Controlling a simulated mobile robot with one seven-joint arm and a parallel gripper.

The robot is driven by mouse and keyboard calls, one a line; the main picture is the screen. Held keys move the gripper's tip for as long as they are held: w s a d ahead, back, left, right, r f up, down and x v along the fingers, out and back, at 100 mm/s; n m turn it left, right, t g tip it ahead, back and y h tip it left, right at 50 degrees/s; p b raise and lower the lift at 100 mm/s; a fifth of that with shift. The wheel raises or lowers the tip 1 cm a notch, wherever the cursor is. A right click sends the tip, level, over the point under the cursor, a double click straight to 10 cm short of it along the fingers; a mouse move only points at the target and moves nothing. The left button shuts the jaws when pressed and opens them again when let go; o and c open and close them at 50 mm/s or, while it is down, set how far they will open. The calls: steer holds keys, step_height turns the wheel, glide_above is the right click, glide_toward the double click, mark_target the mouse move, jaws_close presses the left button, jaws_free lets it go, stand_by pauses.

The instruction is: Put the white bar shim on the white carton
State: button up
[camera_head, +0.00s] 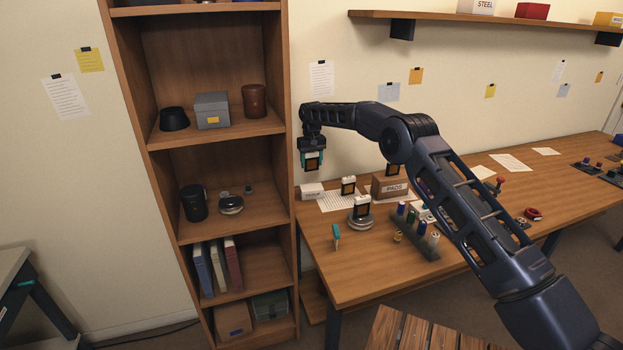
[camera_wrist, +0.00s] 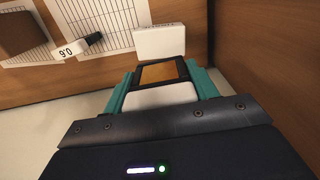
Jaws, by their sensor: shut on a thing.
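My gripper (camera_head: 312,167) is raised above the far left end of the workbench, close to the shelf unit. Its teal fingers are shut on the white bar shim (camera_wrist: 160,95), a white bar with a dark-framed copper-coloured square; it also shows in the head view (camera_head: 312,160). The white carton (camera_head: 312,190) lies on the bench below my gripper, near the bench's left edge. In the wrist view the white carton (camera_wrist: 160,41) is just beyond the held shim, apart from it. Its printed label is too small to read surely.
The shelf unit (camera_head: 291,200) borders the carton's left.

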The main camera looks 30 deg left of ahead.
steer(key=shift+f, duration=4)
steer(key=o, duration=1)
steer(key=shift+f, duration=0.1)
step_height(320, 180, up, 12)
steer(key=shift+r, duration=0.15)
